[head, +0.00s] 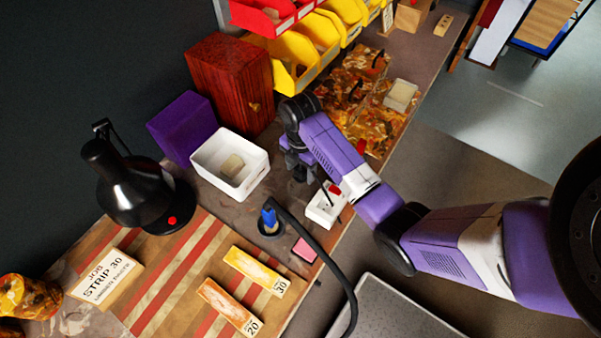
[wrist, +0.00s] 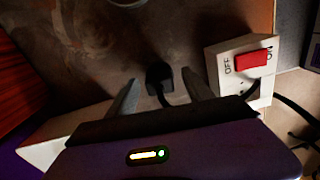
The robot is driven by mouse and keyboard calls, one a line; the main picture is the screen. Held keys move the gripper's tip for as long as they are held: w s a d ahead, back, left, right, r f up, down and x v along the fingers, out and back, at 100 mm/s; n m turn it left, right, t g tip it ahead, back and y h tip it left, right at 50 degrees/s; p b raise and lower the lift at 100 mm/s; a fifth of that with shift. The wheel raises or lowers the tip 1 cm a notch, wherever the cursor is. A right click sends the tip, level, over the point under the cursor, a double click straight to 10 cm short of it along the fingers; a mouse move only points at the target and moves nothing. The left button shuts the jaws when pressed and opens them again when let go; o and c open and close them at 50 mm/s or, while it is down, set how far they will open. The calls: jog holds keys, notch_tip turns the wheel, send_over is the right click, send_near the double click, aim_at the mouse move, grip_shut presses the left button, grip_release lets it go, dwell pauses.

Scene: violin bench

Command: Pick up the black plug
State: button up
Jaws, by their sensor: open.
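The black plug (wrist: 158,74) lies on the grey bench top in the wrist view, with its dark cord running back toward my gripper. My gripper (wrist: 160,84) is open, with one fingertip on each side of the plug and cord. The fingers look apart from the plug, and I cannot tell how high they are above it. In the head view my gripper (head: 298,168) points down over the bench, and I cannot make out the plug there among the dark fingers.
A white socket box (head: 322,210) with a red switch stands close beside my gripper; it also shows in the wrist view (wrist: 226,76). A white bin (head: 207,157) stands to the left. A black lamp (head: 125,185) stands further left.

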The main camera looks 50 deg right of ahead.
grip_shut()
jog(key=shift+r, duration=0.15)
